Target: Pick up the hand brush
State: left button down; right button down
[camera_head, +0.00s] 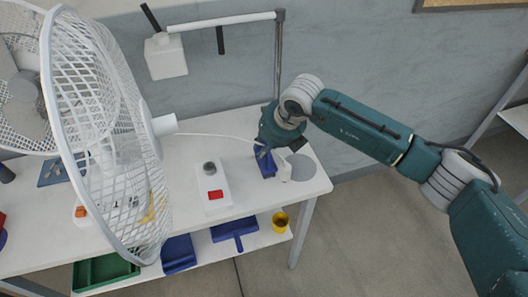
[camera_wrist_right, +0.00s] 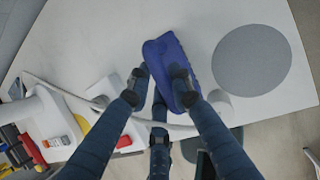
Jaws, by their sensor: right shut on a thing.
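The blue hand brush (camera_wrist_right: 166,50) is at the right end of the white table, and it also shows in the head view (camera_head: 265,162). My right gripper (camera_head: 270,150) reaches down over it from above. In the right wrist view the fingers of the right gripper (camera_wrist_right: 160,85) are shut on the brush, one on each side. The fingers and palm hide part of the brush. I cannot tell whether it touches the tabletop. My left gripper is not in view.
A round grey disc (camera_wrist_right: 252,61) lies beside the brush. A white cable (camera_head: 215,135) runs near the gripper. A white box with a red button (camera_head: 214,187) stands left of it. A large fan (camera_head: 110,130) blocks the left side. Blue dustpans (camera_head: 178,253) lie on the lower shelf.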

notch_tip(320, 180, up, 20)
jog(key=b, duration=0.4)
jog(key=shift+b, duration=0.4)
jog(key=c, duration=2.4)
grip_release()
grip_shut()
jog(key=shift+f, duration=0.1)
